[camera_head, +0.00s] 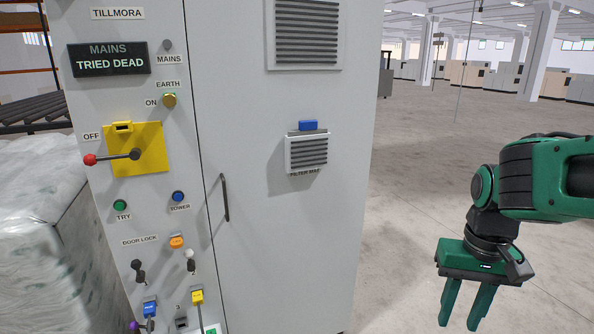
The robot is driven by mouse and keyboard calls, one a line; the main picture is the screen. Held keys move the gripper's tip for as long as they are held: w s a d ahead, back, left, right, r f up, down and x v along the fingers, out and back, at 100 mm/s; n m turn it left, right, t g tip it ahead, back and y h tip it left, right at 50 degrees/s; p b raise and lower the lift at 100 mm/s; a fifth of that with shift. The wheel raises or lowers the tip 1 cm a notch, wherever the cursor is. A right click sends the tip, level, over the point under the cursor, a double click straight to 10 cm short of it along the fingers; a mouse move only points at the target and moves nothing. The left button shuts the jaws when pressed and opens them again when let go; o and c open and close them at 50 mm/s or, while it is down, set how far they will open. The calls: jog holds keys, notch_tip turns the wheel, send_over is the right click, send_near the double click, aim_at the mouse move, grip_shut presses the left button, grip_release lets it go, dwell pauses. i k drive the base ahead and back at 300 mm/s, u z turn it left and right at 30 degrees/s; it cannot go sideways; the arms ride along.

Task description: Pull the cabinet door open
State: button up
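The grey cabinet door (250,240) fills the middle of the view and looks closed, its left edge along the seam with the control panel (110,200). Its dark vertical bar handle (225,198) is near that left edge. A label "DOOR LOCK" (139,240) sits on the panel with an orange knob (176,241) beside it. My green gripper (465,326) hangs at the lower right, pointing down, well to the right of the cabinet and apart from the handle. Its two fingers are spread with nothing seen between them; the tips are near the bottom edge.
The panel carries a yellow switch plate (138,150) with a red-tipped lever at OFF, a display (109,60) reading "MAINS TRIED DEAD", and keys and tags low down. A vent box (307,152) protrudes from the door. A wrapped bale (35,225) stands left. Floor at right is clear.

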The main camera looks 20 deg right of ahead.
aim_at(287, 214)
jog(key=k, duration=1.15)
jog(key=u, duration=0.55)
jog(key=i, duration=1.6)
jog(key=z, duration=0.35)
